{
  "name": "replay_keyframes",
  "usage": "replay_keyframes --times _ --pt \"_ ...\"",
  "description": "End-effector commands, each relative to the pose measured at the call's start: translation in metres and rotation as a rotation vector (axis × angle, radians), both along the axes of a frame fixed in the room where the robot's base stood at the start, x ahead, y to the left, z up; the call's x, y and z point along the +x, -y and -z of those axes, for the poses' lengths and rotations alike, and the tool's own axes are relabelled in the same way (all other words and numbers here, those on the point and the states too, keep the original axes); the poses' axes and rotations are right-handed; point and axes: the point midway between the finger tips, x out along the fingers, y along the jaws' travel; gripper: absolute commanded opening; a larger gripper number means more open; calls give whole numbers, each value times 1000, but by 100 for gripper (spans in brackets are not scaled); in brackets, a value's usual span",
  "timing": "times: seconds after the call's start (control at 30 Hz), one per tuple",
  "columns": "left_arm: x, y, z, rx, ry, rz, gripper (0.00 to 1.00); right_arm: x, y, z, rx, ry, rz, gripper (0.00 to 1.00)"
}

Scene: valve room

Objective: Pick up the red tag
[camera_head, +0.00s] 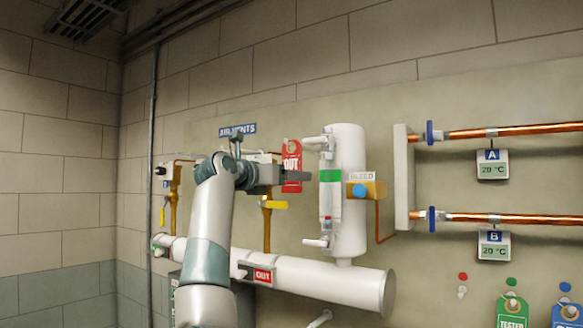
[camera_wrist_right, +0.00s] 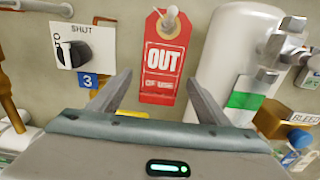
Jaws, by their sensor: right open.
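The red tag (camera_wrist_right: 162,58), lettered "OUT OF USE", hangs from a pale peg (camera_wrist_right: 171,14) on the wall in the right wrist view. It also shows in the head view (camera_head: 291,152), partly hidden behind my gripper. My right gripper (camera_wrist_right: 160,77) is open and empty, its two fingers spread to the left and right of the tag's lower part. I cannot tell whether the tag lies between the fingers in depth or just beyond them. In the head view the right gripper (camera_head: 303,174) overlaps the tag's lower part. My left gripper is not in view.
A white vertical cylinder (camera_head: 346,205) with a blue-knobbed brass BLEED valve stands close right of the tag. A black SHUT knob (camera_wrist_right: 75,54) is left of it. A white pipe (camera_head: 320,281) runs below. Green (camera_head: 512,312) and blue tags hang at lower right.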

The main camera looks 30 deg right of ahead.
Motion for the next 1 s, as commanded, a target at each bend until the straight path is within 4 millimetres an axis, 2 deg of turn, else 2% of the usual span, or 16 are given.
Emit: replay_keyframes --times 0.03,0.23,0.73,0.9,1.0 --pt "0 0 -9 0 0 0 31 3 6 -4 -1 -2 2 70" --pt "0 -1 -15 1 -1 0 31 8 20 -1 0 -1 0 70" --pt "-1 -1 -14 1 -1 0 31 9 21 0 0 0 0 70" --pt "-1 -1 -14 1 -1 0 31 9 21 0 0 0 0 30" --pt "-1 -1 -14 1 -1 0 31 9 21 0 0 0 0 27"
